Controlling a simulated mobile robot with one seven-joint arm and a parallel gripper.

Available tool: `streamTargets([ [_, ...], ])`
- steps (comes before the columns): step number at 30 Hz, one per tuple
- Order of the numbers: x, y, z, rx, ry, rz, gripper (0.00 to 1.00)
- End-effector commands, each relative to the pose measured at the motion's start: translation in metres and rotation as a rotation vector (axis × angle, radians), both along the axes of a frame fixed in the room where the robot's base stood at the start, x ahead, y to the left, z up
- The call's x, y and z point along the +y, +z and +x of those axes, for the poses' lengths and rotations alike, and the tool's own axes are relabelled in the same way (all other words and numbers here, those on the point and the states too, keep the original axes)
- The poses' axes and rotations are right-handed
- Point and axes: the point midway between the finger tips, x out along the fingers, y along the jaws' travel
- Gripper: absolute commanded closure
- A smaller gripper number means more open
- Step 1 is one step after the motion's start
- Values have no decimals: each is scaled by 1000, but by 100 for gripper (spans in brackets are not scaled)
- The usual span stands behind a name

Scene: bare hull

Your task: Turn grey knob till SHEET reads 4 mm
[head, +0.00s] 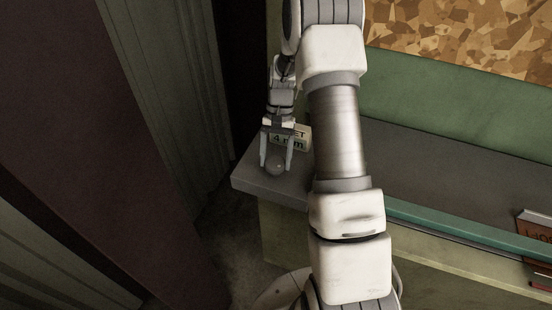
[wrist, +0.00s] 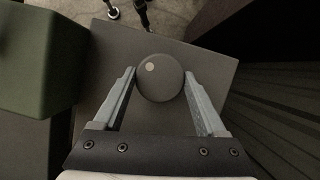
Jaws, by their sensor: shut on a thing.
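The grey knob (wrist: 161,84) is round, with a pale dot (wrist: 150,66) near its upper left edge in the wrist view. My gripper (wrist: 160,82) has one finger on each side of the knob and is shut on it. In the head view my gripper (head: 276,165) points down over the same knob (head: 275,170) at the bench's left end. The SHEET display (head: 297,138) stands just behind the fingers. Its lower line looks like 4 mm, but a finger and the gripper cover part of the text.
The grey bench top (head: 250,184) ends close to the left of the knob. A green panel (head: 445,105) runs along the back. A reddish sign (head: 536,228) is at the far right. Ribbed wall panels (head: 165,80) stand at the left.

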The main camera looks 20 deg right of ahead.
Motion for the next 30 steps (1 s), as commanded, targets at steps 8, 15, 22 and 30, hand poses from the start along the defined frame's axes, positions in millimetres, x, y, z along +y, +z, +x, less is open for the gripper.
streamTargets([
  [8, 0, 1, 1, -4, 74, -2, 82],
  [15, 0, 1, 1, -4, 87, -2, 82],
  [22, 0, 1, 1, -4, 86, -1, 82],
  [30, 0, 0, 1, -2, 85, -1, 0],
])
